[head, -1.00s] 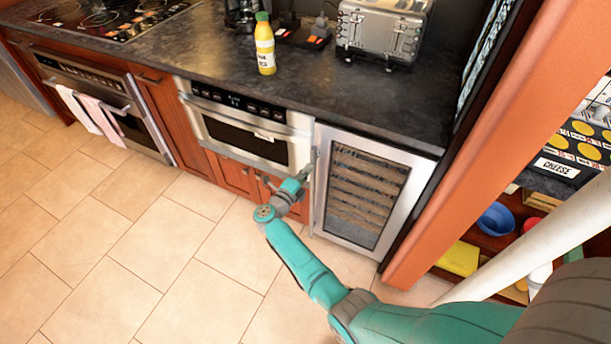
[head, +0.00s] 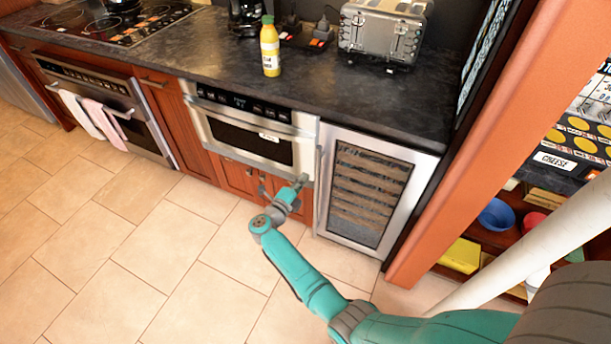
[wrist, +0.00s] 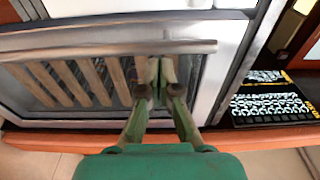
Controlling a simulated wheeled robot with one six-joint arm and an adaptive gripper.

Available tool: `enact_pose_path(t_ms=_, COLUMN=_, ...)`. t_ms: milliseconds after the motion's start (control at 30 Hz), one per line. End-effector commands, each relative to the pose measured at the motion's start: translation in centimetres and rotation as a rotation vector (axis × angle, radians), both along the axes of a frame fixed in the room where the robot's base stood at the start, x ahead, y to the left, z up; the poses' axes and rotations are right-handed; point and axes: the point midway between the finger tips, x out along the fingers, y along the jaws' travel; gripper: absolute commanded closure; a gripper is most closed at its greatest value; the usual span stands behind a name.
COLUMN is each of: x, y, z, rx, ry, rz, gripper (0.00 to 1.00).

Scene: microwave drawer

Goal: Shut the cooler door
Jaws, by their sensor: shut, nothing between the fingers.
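The cooler (head: 365,192) is under the counter at the right of the cabinets. Its door has a metal frame, dark glass and a vertical handle (head: 318,178) on its left side. The door looks flush or nearly flush with the front; a small gap cannot be ruled out. My gripper (head: 302,180) is shut and empty, just left of the handle in the head view. In the wrist view, my gripper (wrist: 160,66) overlaps the door's handle bar (wrist: 85,51) and slatted glass front (wrist: 60,82). Whether the fingertips touch the door cannot be told.
A microwave drawer (head: 250,138) sits left of the cooler above wooden cabinet doors (head: 236,178). An orange post (head: 470,160) and open shelves stand at the right. A yellow bottle (head: 270,48) and a toaster (head: 385,30) stand on the counter. The tiled floor (head: 150,250) is clear.

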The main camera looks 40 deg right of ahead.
Motion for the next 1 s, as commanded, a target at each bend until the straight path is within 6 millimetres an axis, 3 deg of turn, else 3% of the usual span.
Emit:
enact_pose_path(t_ms=500, x=-1.0, y=7.3, z=0.0, rx=0.000, ry=0.000, rz=0.003, gripper=1.00)
enact_pose_path(t_ms=867, x=-1.2, y=8.1, z=0.0, rx=-0.001, ry=0.001, rz=0.002, gripper=1.00)
enact_pose_path(t_ms=1000, x=-2.4, y=8.2, z=-0.2, rx=-0.031, ry=0.013, rz=0.033, gripper=1.00)
